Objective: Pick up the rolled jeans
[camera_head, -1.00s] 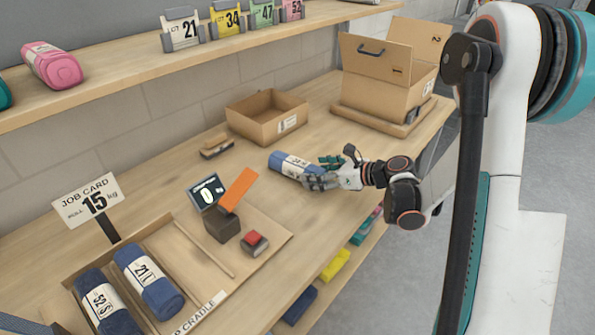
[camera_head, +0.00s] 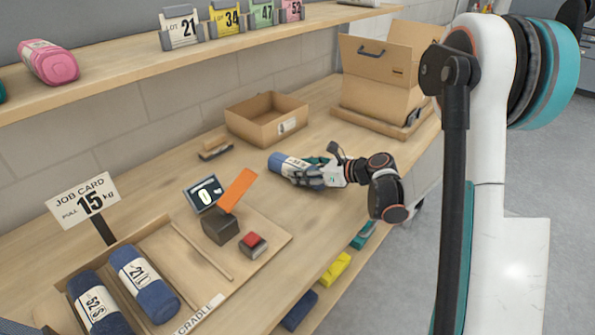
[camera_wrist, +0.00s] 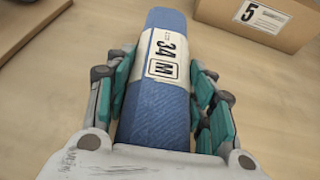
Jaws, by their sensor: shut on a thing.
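The rolled jeans (camera_head: 276,160) are a blue roll with a white paper band, on the wooden bench in the middle of the head view. In the wrist view the roll (camera_wrist: 165,95) runs lengthwise between my fingers, and its band reads 34 M. My gripper (camera_head: 312,172) is shut on the roll from the right, with teal finger pads (camera_wrist: 165,95) along both its sides. The roll's near end is hidden by my gripper. I cannot tell whether it touches the bench.
An open cardboard box (camera_head: 267,120) stands behind the roll; a larger box (camera_head: 383,80) stands at the back right. Two other blue rolls (camera_head: 143,282) lie in the cradle (camera_head: 205,310) at lower left. A display (camera_head: 205,193) and a red button (camera_head: 252,241) stand front left.

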